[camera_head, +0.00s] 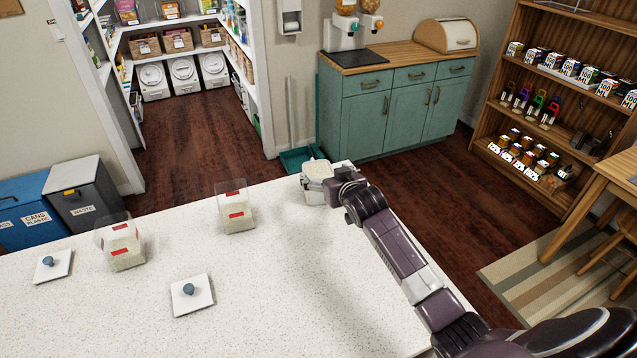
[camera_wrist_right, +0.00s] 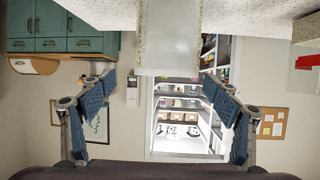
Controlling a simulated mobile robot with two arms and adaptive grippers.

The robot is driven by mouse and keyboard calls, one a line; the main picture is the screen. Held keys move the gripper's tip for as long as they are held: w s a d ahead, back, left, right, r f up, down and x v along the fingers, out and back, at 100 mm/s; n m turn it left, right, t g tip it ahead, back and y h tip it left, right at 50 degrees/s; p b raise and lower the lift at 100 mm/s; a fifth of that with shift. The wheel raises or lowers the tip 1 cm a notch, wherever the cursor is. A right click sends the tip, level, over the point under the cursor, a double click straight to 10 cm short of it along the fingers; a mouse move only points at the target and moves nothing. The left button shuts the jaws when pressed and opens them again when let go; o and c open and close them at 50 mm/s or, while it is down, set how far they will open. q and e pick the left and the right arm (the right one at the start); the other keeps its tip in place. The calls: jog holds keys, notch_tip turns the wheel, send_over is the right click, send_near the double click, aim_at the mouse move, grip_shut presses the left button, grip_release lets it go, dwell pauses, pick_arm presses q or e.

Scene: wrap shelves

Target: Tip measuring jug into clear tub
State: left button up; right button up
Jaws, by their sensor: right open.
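The measuring jug (camera_head: 318,172), pale and apparently filled with light grains, stands upright at the counter's far edge. My right gripper (camera_head: 338,188) is close by its right side. In the right wrist view, which is upside down, the gripper (camera_wrist_right: 160,86) is open, its fingers spread wide on either side. A pale translucent part, likely the jug (camera_wrist_right: 170,38), shows between and beyond them; I cannot tell whether they touch it. Two open clear tubs with red labels hold pale grains: one at the left (camera_head: 121,244), one nearer the middle (camera_head: 236,207). My left gripper is not in view.
Two square lids with blue knobs lie on the speckled counter (camera_head: 270,320), one at the left (camera_head: 52,266) and one in the front middle (camera_head: 192,296). Counter space between the middle tub and the jug is clear. Bins (camera_head: 85,195) stand beyond the left edge.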

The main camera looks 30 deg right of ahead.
aim_at(315, 167)
jog(key=p+x, duration=0.1)
jog(key=x, duration=0.3)
jog(key=shift+s+a+f, duration=0.1)
jog(key=shift+a+f, duration=0.05)
jog(key=shift+f, duration=0.05)
jog(key=shift+w+f, duration=0.15)
jog(key=shift+w, duration=0.2)
jog(key=shift+w+f+p, duration=0.2)
jog(key=shift+w+p, duration=0.1)
jog(key=c, duration=1.5)
jog(key=shift+r, duration=0.2)
jog(key=shift+c, duration=1.2)
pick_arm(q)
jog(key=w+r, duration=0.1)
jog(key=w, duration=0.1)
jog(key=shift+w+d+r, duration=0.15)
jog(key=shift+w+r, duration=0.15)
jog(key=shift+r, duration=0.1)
